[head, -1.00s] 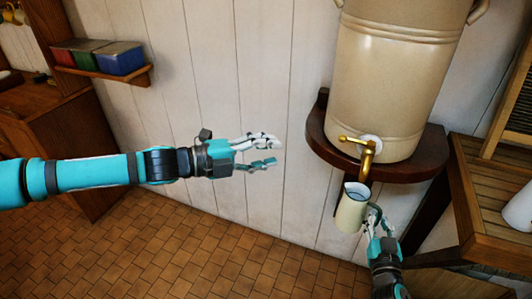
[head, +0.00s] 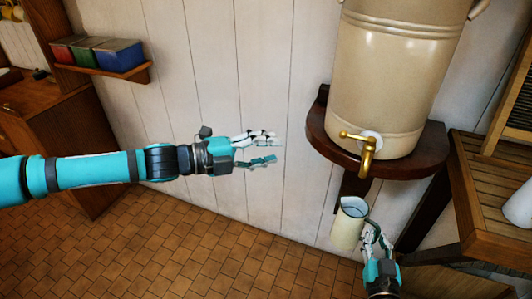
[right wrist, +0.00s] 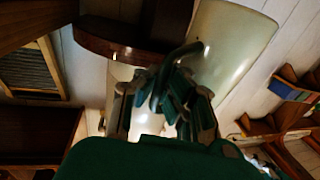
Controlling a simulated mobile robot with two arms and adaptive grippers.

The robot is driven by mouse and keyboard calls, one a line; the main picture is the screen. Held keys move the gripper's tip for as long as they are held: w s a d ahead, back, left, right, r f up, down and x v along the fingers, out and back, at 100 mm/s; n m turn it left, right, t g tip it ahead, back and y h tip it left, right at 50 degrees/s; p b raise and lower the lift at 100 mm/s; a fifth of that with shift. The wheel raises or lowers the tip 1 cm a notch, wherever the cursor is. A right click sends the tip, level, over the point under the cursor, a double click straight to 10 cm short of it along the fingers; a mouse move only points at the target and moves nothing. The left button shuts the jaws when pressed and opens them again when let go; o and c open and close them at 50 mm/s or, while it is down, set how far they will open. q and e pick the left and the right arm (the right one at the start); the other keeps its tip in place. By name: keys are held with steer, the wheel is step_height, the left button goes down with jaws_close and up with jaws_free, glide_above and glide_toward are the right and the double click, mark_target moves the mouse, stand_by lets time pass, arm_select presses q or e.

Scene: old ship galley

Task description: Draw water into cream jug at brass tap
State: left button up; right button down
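The cream jug (head: 346,231) hangs nearly upright, slightly tilted, in the head view, below and a little left of the brass tap (head: 366,155). A clear gap separates its rim from the spout. Its inside looks grey-blue; I cannot tell how much water it holds. No stream shows at the spout. The tap's lever points left. My right gripper (head: 374,240) is shut on the jug at its handle side; its fingers also show in the right wrist view (right wrist: 170,105), dark and partly hiding the jug. My left gripper (head: 262,150) is open and empty, left of the tap.
The cream water urn (head: 395,75) stands on a dark wooden wall bracket (head: 425,150), whose support runs down behind the jug. A slatted wooden counter (head: 490,190) is at the right with a white object (head: 520,208). A small shelf (head: 105,70) holds tins. Open tiled floor lies below.

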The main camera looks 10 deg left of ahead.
steer(key=shift+s+a+r+b, duration=0.1)
steer(key=shift+s+a+b, duration=0.2)
steer(key=shift+s, duration=1)
steer(key=shift+s+a+b, duration=0.1)
steer(key=shift+s+a, duration=0.3)
steer(key=shift+s, duration=0.85)
